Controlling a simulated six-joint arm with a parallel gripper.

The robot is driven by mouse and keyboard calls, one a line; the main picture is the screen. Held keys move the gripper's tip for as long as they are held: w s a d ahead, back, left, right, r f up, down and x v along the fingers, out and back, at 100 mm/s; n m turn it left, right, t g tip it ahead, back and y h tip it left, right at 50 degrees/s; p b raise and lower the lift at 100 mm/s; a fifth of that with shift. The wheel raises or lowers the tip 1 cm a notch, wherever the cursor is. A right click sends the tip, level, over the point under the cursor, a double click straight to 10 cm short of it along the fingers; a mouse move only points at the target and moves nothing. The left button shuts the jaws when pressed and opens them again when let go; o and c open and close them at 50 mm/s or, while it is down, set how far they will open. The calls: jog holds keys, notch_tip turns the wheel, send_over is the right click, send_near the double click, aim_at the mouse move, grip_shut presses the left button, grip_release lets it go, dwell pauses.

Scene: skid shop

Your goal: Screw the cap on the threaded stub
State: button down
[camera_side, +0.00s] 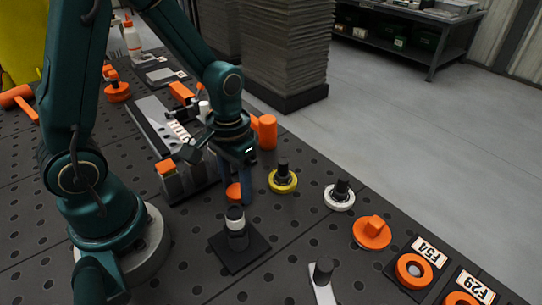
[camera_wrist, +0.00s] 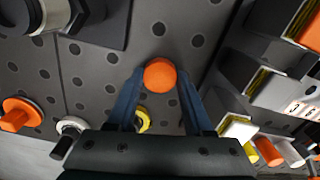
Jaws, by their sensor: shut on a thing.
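An orange round cap (camera_side: 233,192) is between the fingertips of my gripper (camera_side: 237,180), which is shut on it and points down. In the wrist view the cap (camera_wrist: 160,75) shows as an orange disc between the two blue fingers (camera_wrist: 160,88). The threaded stub (camera_side: 236,222) stands upright on a dark square plate (camera_side: 238,250), nearer the side camera than the cap. It has a pale band near its top. In the wrist view the stub (camera_wrist: 50,12) is at the top left, apart from the cap. The gap between cap and table is hard to judge.
A yellow ring with a black knob (camera_side: 283,180), a white one (camera_side: 340,195) and an orange disc (camera_side: 372,232) lie to the right. Labelled plates with orange rings (camera_side: 413,270) are at lower right. A rack with blocks (camera_side: 183,180) stands left of my gripper. Perforated table shows around the stub.

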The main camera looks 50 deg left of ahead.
aim_at(234, 193)
jog(key=shift+r, duration=4.2)
jog(key=shift+s, duration=0.15)
jog(key=s+d+r+m, duration=0.1)
jog(key=d+r, duration=0.1)
jog(key=s+d+r+m, duration=0.2)
jog(key=d, duration=0.1)
jog(key=s+d+r+m, duration=0.1)
jog(key=d+r+m, duration=0.1)
jog(key=d, duration=0.1)
jog(key=shift+s+r, duration=0.1)
jog(key=shift+s, duration=0.3)
jog(key=shift+s+d+r+m, duration=0.1)
jog(key=shift+s+d+m, duration=0.15)
jog(key=shift+d+m, duration=0.25)
jog(key=shift+f, duration=1.55)
jog(key=n, duration=0.5)
jog(key=shift+n, duration=0.4)
